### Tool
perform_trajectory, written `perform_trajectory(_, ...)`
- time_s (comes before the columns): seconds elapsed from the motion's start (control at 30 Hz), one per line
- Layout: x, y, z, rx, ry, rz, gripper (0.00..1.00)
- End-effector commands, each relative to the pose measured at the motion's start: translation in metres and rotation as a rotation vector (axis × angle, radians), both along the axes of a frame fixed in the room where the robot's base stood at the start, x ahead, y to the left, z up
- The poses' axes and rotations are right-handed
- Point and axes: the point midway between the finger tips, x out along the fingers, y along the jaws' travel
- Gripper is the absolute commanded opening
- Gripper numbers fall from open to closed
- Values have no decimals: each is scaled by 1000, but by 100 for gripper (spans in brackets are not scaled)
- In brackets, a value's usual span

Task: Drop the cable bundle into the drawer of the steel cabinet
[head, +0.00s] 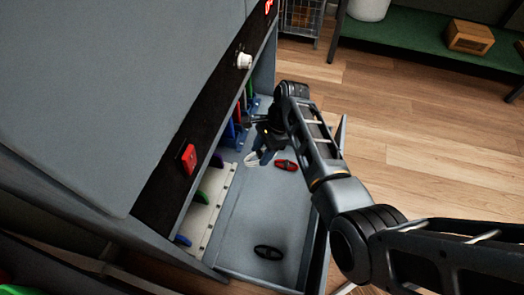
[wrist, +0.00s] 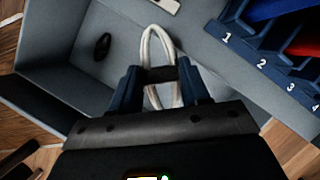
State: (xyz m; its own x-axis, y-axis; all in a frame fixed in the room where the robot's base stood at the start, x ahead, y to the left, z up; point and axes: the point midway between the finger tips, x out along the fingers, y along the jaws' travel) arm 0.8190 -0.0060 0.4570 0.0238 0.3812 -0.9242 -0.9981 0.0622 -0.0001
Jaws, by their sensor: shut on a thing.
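My gripper (head: 262,152) is shut on a white cable bundle (head: 251,160), a loop with a black band around its middle. In the wrist view, the white loop (wrist: 150,45) stands out between the dark blue fingers (wrist: 160,78). The open drawer (head: 236,222) of the steel cabinet (head: 110,85) lies below my gripper, with its grey floor showing. The bundle appears over the drawer; its exact height above the floor is hard to tell. Part of the bundle is hidden behind the fingers.
A black bundle (head: 268,252) and a red-and-black one (head: 286,165) lie in the drawer. A numbered blue rack (wrist: 265,60) holds coloured pieces beside it. A pale slotted strip (head: 210,210) runs along the drawer's left. A green shelf (head: 415,48) stands at the back.

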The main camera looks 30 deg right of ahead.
Motion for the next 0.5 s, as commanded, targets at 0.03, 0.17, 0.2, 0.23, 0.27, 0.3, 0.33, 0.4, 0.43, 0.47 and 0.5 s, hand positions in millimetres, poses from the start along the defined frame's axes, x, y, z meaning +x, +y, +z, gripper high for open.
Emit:
perform_trajectory(0.03, 0, 0, -1, 0, 0, 0, 16)
perform_trajectory(0.17, 0, 0, 0, 0, 0, 0, 16)
perform_trajectory(0.2, 0, 0, 0, 0, 0, 0, 16)
perform_trajectory(0.23, 0, 0, 0, 0, 0, 0, 16)
perform_trajectory(0.27, 0, 0, 0, 0, 0, 0, 48)
perform_trajectory(0.3, 0, 0, 0, 0, 0, 0, 52)
perform_trajectory(0.33, 0, 0, 0, 0, 0, 0, 54)
perform_trajectory(0.4, 0, 0, 0, 0, 0, 0, 61)
perform_trajectory(0.43, 0, 0, 0, 0, 0, 0, 64)
perform_trajectory(0.47, 0, 0, 0, 0, 0, 0, 67)
perform_trajectory(0.5, 0, 0, 0, 0, 0, 0, 71)
